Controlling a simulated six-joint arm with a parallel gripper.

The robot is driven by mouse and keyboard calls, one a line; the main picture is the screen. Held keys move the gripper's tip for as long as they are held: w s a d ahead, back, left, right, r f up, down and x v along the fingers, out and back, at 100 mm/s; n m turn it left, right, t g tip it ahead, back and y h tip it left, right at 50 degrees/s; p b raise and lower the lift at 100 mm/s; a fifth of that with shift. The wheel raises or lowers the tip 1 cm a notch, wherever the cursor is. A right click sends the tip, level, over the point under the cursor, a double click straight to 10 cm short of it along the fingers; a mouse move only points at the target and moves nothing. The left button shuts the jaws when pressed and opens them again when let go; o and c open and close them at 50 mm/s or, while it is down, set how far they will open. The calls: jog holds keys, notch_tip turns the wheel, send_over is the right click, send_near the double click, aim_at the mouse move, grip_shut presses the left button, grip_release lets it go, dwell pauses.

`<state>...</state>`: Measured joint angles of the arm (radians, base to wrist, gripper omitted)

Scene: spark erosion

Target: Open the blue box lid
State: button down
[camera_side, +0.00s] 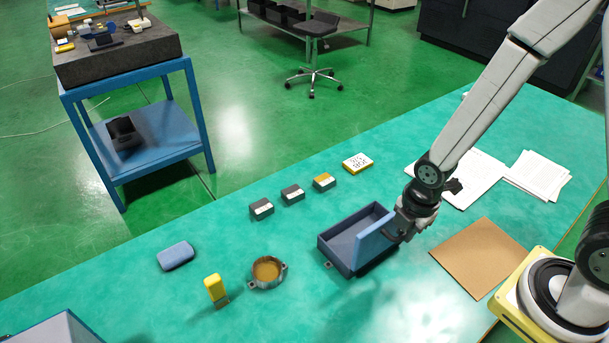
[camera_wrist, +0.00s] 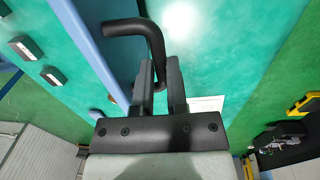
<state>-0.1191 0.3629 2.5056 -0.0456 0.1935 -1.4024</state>
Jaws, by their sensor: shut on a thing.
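The blue box (camera_side: 333,254) stands on the green table in the side view, with part of its dark inside showing. Its blue lid (camera_side: 374,243) is raised and stands steeply tilted at the box's right side. In the wrist view the lid (camera_wrist: 88,45) shows edge-on at the left, with a bent black handle (camera_wrist: 140,28) on it. My gripper (camera_side: 402,228) is at the lid's outer side. In the wrist view my gripper (camera_wrist: 160,75) is shut on the handle, whose end passes between the fingers. The lid's hinge is not clear.
A brown board (camera_side: 476,257) lies right of the box, with white papers (camera_side: 540,175) behind it. Small dark blocks (camera_side: 261,209) stand behind. A round metal dish (camera_side: 267,271), yellow piece (camera_side: 215,289) and blue case (camera_side: 176,256) lie left. The table's front middle is clear.

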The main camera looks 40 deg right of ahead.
jog(key=shift+s+f, duration=0.25)
jog(key=shift+s, duration=0.25)
jog(key=shift+s+f, duration=0.25)
jog(key=shift+s, duration=0.25)
jog(key=c, duration=0.6)
grip_release()
jog(key=shift+c, duration=0.2)
jog(key=shift+w+r, duration=0.1)
jog(key=shift+w, duration=0.05)
